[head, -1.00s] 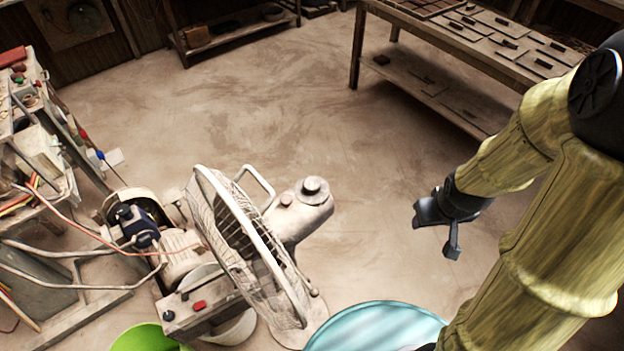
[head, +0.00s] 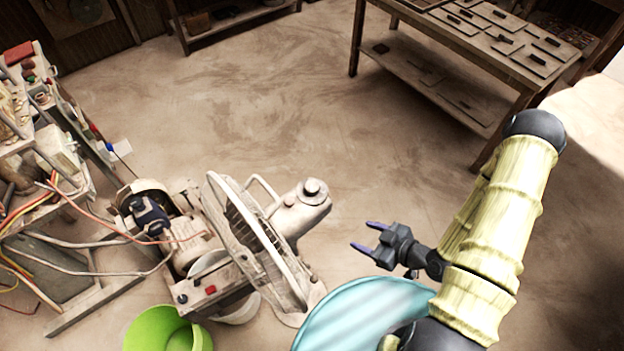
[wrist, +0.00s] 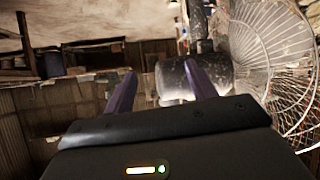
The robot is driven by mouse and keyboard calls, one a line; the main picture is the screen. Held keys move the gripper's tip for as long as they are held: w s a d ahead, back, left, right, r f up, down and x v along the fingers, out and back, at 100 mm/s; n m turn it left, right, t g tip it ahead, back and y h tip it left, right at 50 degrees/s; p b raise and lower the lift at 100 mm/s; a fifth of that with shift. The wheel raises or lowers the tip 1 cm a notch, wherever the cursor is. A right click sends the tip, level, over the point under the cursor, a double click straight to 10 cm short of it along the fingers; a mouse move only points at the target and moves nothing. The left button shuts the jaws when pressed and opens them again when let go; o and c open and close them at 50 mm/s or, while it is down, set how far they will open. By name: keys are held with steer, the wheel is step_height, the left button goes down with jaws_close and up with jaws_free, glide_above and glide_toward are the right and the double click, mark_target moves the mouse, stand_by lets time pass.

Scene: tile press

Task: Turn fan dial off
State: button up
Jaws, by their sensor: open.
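A dusty, whitish caged fan (head: 252,235) stands tilted at the lower middle of the head view. I cannot read the dial's setting. My gripper (head: 365,236) is open and empty, to the right of the fan and apart from it, with its fingers pointing left. In the wrist view the housing (wrist: 225,75) shows behind the right fingertip and the wire cage (wrist: 275,60) at the right. I cannot make out the knob there.
A teal round lid or drum (head: 345,315) lies below my gripper, close to the arm. A green bucket (head: 165,335) stands at the bottom. A cluttered workbench with cables (head: 60,170) is at left. A wooden table (head: 440,50) stands at the back right. The floor between is clear.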

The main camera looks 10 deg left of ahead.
mark_target(317, 193)
steer(key=s+a+r+m+t+y+p, duration=0.2)
steer(key=s+r+m+t+y+p, duration=0.1)
steer(key=r, duration=0.5)
steer(key=shift+s+a+t+y, duration=0.35)
steer(key=shift+s+t+y, duration=0.1)
steer(key=shift+t, duration=0.75)
steer(key=shift+w+a+f, duration=0.1)
steer(key=b+x, duration=0.2)
steer(key=x, duration=0.3)
steer(key=b+x, duration=0.3)
steer(key=x, duration=0.2)
steer(key=shift+w+a+f, duration=0.2)
steer(key=shift+w+a, duration=0.1)
steer(key=x, duration=0.2)
steer(key=p+x, duration=0.2)
steer(key=x, duration=0.1)
steer(key=shift+w+a+r, duration=0.25)
steer(key=shift+w+a, duration=0.2)
steer(key=shift+a, duration=0.05)
steer(key=shift+f, duration=0.1)
